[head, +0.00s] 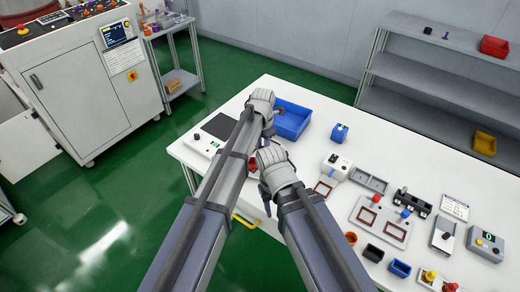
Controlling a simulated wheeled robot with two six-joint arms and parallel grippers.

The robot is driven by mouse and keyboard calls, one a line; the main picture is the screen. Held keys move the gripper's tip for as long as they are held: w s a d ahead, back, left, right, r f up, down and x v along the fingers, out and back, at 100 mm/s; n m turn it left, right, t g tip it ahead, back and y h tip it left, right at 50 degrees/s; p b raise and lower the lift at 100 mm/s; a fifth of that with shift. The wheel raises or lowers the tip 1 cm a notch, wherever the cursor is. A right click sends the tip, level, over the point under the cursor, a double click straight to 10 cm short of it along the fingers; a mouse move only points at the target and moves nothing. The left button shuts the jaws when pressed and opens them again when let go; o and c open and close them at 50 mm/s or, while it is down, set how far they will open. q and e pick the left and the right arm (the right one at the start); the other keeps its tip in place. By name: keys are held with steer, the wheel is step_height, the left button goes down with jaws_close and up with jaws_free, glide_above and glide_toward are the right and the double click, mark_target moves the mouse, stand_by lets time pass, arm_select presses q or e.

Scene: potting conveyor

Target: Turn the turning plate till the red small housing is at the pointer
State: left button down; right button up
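I cannot make out a turning plate or its pointer in the head view; my arms cover part of the table. No red small housing can be told for sure. A small red piece (350,238) stands near the front edge, and a red knob-like piece (376,198) is on the fixture board (381,236). My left gripper (277,113) is at the left rim of the blue bin (294,123). My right gripper (264,192) is lower, over the table's front part. The fingers of both are too small and hidden to tell whether they are open.
The white table (318,112) holds a dark pad (219,126), a blue piece (340,133), a white device (336,167), a grey tray (369,181) and a knob box (443,236). Open-topped black (373,253) and blue (400,268) boxes stand in front. Shelves (440,60) stand behind.

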stand_by(0.3)
arm_select(q)
steer(key=c, duration=0.6)
jaws_free()
steer(key=shift+r, duration=0.1)
arm_select(e)
steer(key=shift+r, duration=0.15)
arm_select(q)
step_height(320, 180, up, 8)
steer(key=p, duration=0.8)
steer(key=shift+f, duration=0.2)
arm_select(e)
step_height(320, 180, up, 8)
steer(key=shift+f, duration=0.25)
arm_select(q)
steer(key=shift+a, duration=0.1)
